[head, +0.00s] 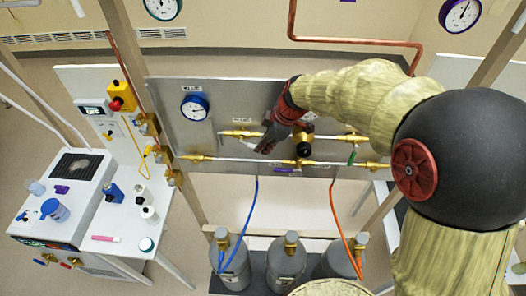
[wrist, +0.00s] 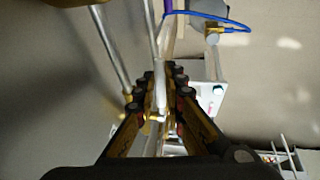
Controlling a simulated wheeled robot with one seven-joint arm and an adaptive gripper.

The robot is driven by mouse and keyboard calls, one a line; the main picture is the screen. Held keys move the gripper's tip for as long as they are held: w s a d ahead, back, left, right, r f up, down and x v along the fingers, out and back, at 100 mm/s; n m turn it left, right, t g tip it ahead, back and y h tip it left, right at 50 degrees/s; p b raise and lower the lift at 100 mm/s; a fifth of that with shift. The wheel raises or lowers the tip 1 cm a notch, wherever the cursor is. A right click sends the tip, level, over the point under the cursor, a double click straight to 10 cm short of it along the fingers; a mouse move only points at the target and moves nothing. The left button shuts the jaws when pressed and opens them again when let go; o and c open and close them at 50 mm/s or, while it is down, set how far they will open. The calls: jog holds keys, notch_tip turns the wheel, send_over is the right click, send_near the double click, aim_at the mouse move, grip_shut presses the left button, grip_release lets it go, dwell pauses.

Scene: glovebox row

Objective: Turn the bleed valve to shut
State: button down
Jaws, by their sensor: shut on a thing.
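My gripper (head: 268,141) reaches down to the pipework on the grey panel (head: 165,115). Its fingers are shut on a pale valve handle (head: 249,145), which sticks out to their left beside the upper pipe. In the wrist view the two fingers (wrist: 163,88) close from both sides on the pale handle (wrist: 159,72), with a brass fitting (wrist: 155,117) between them. The fingers hide much of the valve body, and its label cannot be read, so I cannot tell by name that it is the bleed valve.
A green-handled valve (head: 352,156) and a purple handle (head: 287,170) are on the pipes nearby. A black-capped brass regulator (head: 304,145) stands just right of my gripper. A blue gauge (head: 194,107) is at left. Blue (head: 249,215) and orange (head: 337,220) hoses hang below, near grey cylinders (head: 286,265).

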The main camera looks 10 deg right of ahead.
jog(key=shift+w+f+t+y+b, duration=0.2)
jog(key=shift+f+y+b, duration=0.95)
jog(key=shift+b, duration=3.4)
jog(key=shift+s+y+b, duration=0.15)
jog(key=shift+y+b, duration=0.1)
jog(key=shift+b, duration=0.65)
jog(key=shift+a+y+b, duration=0.1)
jog(key=shift+y+b, duration=0.2)
jog(key=shift+b, duration=0.7)
jog(key=shift+r, duration=0.1)
jog(key=c, duration=2.1)
grip_release()
jog(key=shift+c, duration=0.2)
jog(key=v, duration=1.2)
jog(key=shift+s, duration=0.2)
jog(key=shift+c, duration=0.3)
